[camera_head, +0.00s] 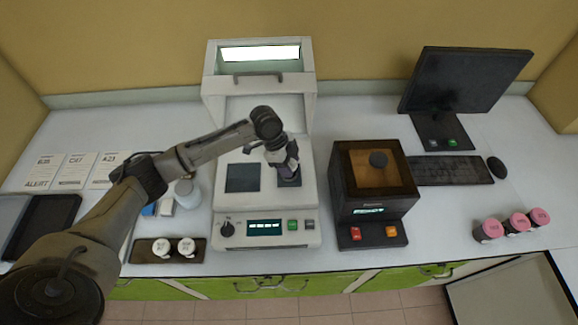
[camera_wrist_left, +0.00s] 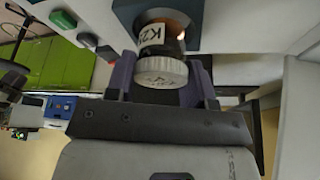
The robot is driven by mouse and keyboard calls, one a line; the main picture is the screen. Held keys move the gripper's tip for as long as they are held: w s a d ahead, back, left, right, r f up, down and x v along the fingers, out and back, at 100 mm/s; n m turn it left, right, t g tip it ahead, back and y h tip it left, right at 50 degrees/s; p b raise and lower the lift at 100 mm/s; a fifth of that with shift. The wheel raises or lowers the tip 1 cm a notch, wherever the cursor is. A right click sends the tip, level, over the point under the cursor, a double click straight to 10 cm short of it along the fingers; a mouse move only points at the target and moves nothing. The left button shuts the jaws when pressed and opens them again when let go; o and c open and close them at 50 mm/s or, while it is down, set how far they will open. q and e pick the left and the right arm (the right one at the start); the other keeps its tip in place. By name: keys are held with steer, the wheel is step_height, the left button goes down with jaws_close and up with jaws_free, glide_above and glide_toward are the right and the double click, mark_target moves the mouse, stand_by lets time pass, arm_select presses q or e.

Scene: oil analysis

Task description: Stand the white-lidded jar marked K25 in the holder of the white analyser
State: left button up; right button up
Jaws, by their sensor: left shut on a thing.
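My left gripper (camera_head: 287,167) is over the right-hand dark square holder (camera_head: 290,182) of the white analyser (camera_head: 225,206). In the left wrist view the gripper's purple fingers (camera_wrist_left: 162,76) are shut on a white-lidded jar (camera_wrist_left: 155,40) with brownish contents. Its label shows "K2" and part of another character. The jar's base end is at the blue-grey square holder (camera_wrist_left: 197,12), in its dark opening or just at it; I cannot tell how deep. In the head view the gripper hides the jar. The right gripper is not in view.
Two white-lidded jars (camera_head: 161,246) (camera_head: 187,246) stand on a brown tray (camera_head: 142,256) at front left. A white container (camera_head: 184,192) stands left of the analyser. A dark brown device (camera_head: 371,205) is on the right, with several pink-lidded jars (camera_head: 515,223) beyond. The analyser's hood (camera_head: 258,82) is raised.

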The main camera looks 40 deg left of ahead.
arm_select(q)
steer(key=shift+f, duration=0.8)
steer(key=shift+f, duration=0.15)
steer(key=o, duration=0.9)
steer(key=v, duration=1.2)
